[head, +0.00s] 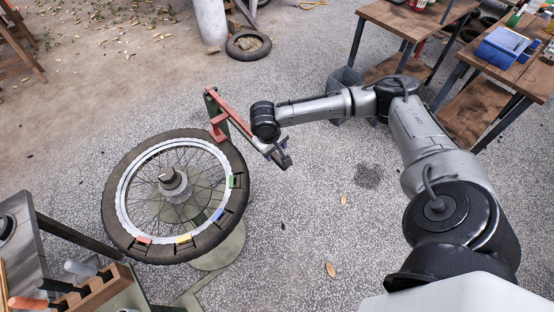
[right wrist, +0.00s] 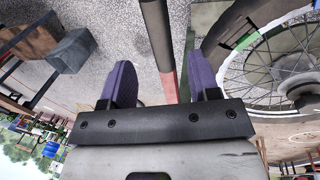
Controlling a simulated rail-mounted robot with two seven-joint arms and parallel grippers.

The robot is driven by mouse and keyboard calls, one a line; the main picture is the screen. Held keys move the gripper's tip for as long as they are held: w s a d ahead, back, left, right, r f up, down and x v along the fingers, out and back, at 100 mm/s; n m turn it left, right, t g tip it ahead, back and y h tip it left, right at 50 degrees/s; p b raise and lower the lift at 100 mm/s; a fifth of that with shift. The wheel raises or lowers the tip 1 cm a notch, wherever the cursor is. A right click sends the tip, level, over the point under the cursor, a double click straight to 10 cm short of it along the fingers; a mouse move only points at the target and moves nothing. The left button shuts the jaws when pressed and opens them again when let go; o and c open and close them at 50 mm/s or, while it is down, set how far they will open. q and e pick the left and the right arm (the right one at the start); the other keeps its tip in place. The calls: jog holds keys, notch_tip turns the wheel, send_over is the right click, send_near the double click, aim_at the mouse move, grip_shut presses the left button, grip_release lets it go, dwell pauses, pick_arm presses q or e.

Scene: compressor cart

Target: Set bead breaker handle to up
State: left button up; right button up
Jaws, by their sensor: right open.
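The bead breaker handle (head: 234,115) is a red bar running from a dark green post (head: 211,104) beside the wheel down to the right, towards my right gripper (head: 279,154). In the right wrist view, a bar with a dark length and a red length (right wrist: 169,86) passes between the two purple finger pads of my right gripper (right wrist: 162,82). The gripper is open, with gaps to the bar; I cannot tell whether either pad touches it. The red breaker shoe (head: 217,128) is by the tyre's edge. My left gripper is not in view.
A spoked wheel with a black tyre (head: 119,226) lies on a stand, with coloured blocks along its rim. Wooden tables (head: 405,20) stand at upper right, with a grey bin (head: 345,77) beside them. A tool rack (head: 95,291) is at lower left. Speckled floor right of the wheel is clear.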

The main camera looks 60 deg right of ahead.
aim_at(277, 157)
jog(key=shift+s+d+f+b, duration=0.1)
jog(key=shift+d+f+b, duration=0.15)
jog(key=shift+f, duration=0.8)
jog(key=shift+s+d+f+b, duration=0.1)
jog(key=shift+d+f+b, duration=0.1)
jog(key=shift+f, duration=0.8)
jog(key=shift+s+d+f+b, duration=0.15)
jog(key=shift+f+b, duration=0.1)
jog(key=shift+f, duration=0.8)
jog(key=shift+w, duration=0.1)
jog(key=shift+c, duration=0.2)
grip_shut()
